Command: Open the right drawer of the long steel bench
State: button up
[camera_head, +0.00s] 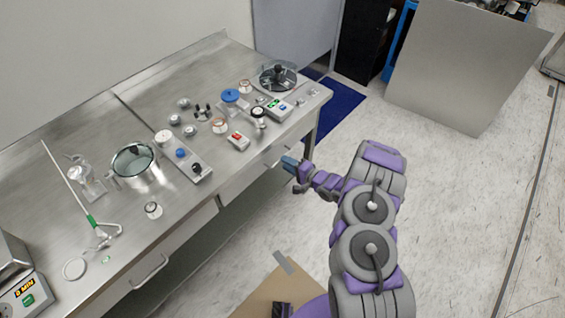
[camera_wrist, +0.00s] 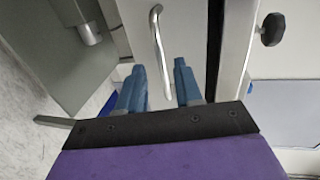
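The long steel bench (camera_head: 110,135) runs along the wall at the left of the head view. Its right drawer (camera_head: 245,178) is under the far part of the top and looks shut. My gripper (camera_head: 289,165) is at the front of this drawer, near its right end. In the wrist view, a curved metal drawer handle (camera_wrist: 158,35) stands on the pale drawer front. My gripper (camera_wrist: 159,68) is open there, one blue finger on each side of the handle's lower end. The fingers look apart from the handle; contact cannot be told.
The left drawer, with its own handle (camera_head: 151,270), is nearer to me. A cardboard sheet (camera_head: 270,295) lies on the floor. A grey panel (camera_head: 465,65) stands at the back right. Floor to the right is clear.

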jog(key=shift+w+a+f+b, duration=0.1)
jog(key=shift+w+a+b, duration=0.15)
jog(key=shift+w, duration=0.25)
jog(key=shift+w+a+f+b, duration=0.1)
jog(key=shift+w+a, duration=0.15)
jog(key=shift+w, duration=0.25)
jog(key=shift+a, duration=0.1)
jog(key=shift+a, duration=0.35)
jog(key=shift+c, duration=0.2)
jog(key=shift+a, duration=0.1)
jog(key=c, duration=0.3)
jog(key=shift+d, duration=0.25)
grip_shut()
jog(key=shift+d, duration=0.1)
jog(key=shift+f, duration=0.1)
